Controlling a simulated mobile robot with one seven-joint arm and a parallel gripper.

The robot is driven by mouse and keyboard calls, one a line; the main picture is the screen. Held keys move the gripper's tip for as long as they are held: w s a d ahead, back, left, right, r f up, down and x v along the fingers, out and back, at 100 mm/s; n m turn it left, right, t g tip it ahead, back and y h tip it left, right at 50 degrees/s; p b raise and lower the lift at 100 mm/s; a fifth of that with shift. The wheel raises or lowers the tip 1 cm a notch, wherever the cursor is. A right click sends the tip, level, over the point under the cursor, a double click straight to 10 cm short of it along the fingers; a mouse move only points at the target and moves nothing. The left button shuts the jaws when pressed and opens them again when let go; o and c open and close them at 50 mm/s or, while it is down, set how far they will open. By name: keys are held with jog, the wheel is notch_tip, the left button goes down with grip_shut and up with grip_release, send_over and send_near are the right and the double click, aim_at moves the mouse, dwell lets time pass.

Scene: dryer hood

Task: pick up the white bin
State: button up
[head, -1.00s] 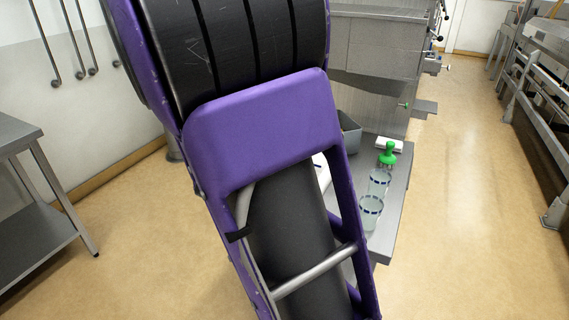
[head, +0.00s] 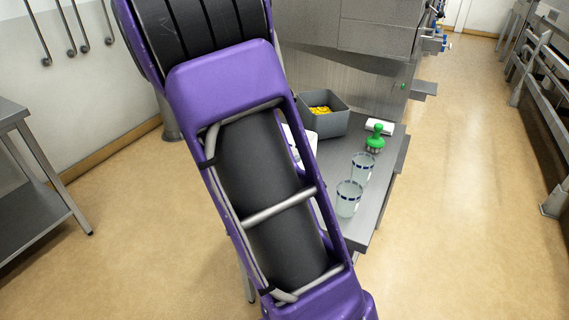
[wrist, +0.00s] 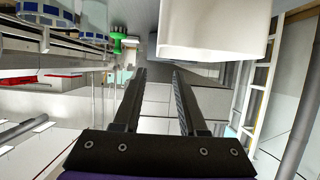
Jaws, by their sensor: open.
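A white object, which I take to be the white bin (wrist: 210,32), fills the upper middle and right of the wrist view, close to the camera. My gripper (wrist: 159,73) is open and empty, its two dark fingers pointing up the picture. The bin is above and right of the fingertips in that view; I cannot tell the gap in depth. In the head view only slivers of the white bin (head: 312,141) show on the steel table, beside and through my purple arm. My arm hides the rest, and the gripper is out of sight there.
On the steel table (head: 371,205) stand a grey bin with yellow contents (head: 328,121), a green-handled tool (head: 375,140), a white flat item (head: 380,127) and two blue-banded glasses (head: 354,182). A large steel machine (head: 365,35) rises behind. Open floor lies right of the table.

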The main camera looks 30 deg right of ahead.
jog(key=shift+s+b+x, duration=0.1)
jog(key=shift+b+x, duration=0.4)
jog(key=shift+x, duration=2.65)
jog(key=shift+s+b+x, duration=0.15)
jog(key=shift+b+x, duration=0.3)
jog(key=shift+x, duration=2.7)
jog(key=shift+f, duration=0.15)
jog(key=shift+c, duration=0.2)
grip_shut()
